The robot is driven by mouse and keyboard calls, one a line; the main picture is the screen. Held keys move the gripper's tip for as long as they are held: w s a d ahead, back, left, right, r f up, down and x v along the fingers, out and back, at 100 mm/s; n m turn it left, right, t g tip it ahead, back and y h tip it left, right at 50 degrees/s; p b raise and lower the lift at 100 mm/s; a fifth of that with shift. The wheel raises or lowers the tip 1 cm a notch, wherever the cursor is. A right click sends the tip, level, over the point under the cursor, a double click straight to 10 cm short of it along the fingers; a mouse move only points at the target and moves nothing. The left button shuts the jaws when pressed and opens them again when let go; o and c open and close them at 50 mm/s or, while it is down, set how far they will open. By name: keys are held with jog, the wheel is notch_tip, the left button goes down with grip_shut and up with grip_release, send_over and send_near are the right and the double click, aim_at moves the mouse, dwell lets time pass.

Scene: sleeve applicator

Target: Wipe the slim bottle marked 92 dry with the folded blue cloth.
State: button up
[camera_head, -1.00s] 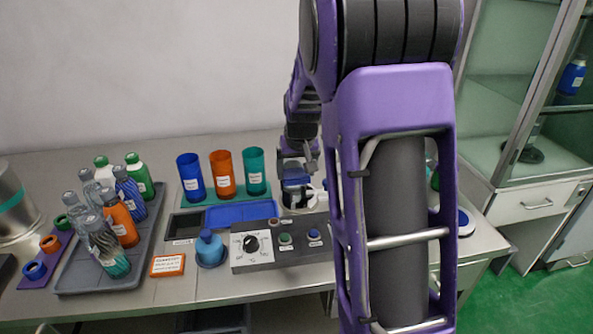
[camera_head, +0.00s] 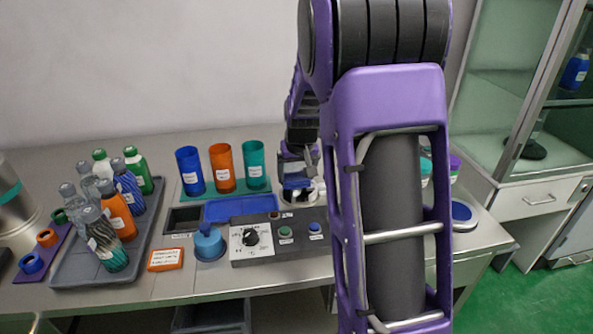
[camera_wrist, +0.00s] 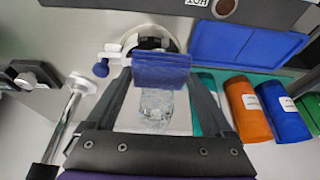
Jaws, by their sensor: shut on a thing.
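My gripper (camera_wrist: 161,80) is shut on a folded dark blue cloth (camera_wrist: 161,68), which spans the two fingertips in the wrist view. In the head view my gripper (camera_head: 297,160) is small and partly behind my arm, with the dark blue cloth (camera_head: 297,182) at its end, over the round metal device. A clear, ribbed-looking bottle (camera_wrist: 157,106) shows between my fingers, right beside the cloth; I cannot tell whether they touch. No number can be read on it, so I cannot confirm which bottle is marked 92.
A grey tray (camera_head: 75,274) with several bottles stands at the left. Blue, orange (camera_head: 222,170) and teal sleeves stand at the back. A control box (camera_head: 284,249) with a dial and buttons is in front, beside a blue flat pad (camera_head: 232,208). My forearm hides part of the right bench.

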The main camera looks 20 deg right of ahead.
jog(key=shift+w+f, duration=0.1)
jog(key=shift+f, duration=0.5)
jog(key=shift+r, duration=0.15)
jog(key=shift+r+p, duration=1.6)
jog(key=shift+r, duration=0.7)
jog(key=shift+f, duration=0.2)
jog(key=shift+f+b, duration=1.75)
jog(key=shift+f, duration=0.55)
jog(key=shift+w+r, duration=0.1)
jog(key=shift+r, duration=0.05)
